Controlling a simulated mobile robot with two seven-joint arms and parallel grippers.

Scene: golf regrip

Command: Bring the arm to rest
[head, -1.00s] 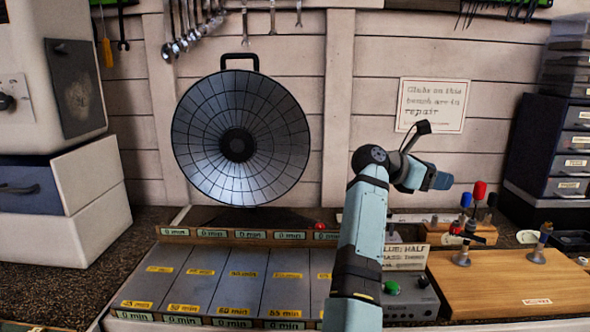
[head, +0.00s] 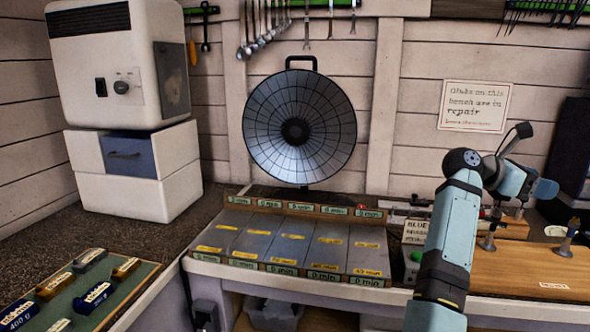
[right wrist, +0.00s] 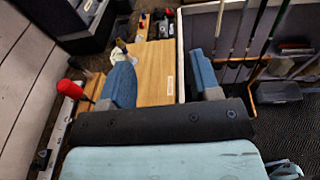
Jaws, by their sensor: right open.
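My right arm (head: 446,235) rises from the bottom of the head view and bends to the right at its elbow, above the right part of the bench. Its gripper end (head: 545,190) points right in the head view, and its fingers are hard to make out there. In the right wrist view my right gripper (right wrist: 165,85) shows two blue fingers spread wide apart. Nothing is held between them. The wooden board (right wrist: 153,70) shows below and beyond the gap. My left arm and gripper are not in the head view.
A wooden board (head: 505,268) with small upright fittings lies under the right arm. A sectioned grey tray (head: 285,250) with yellow labels lies left of it. A round black dish heater (head: 299,125) stands behind. A white cabinet (head: 135,170) stands left. Several clubs (right wrist: 255,40) stand beside the bench.

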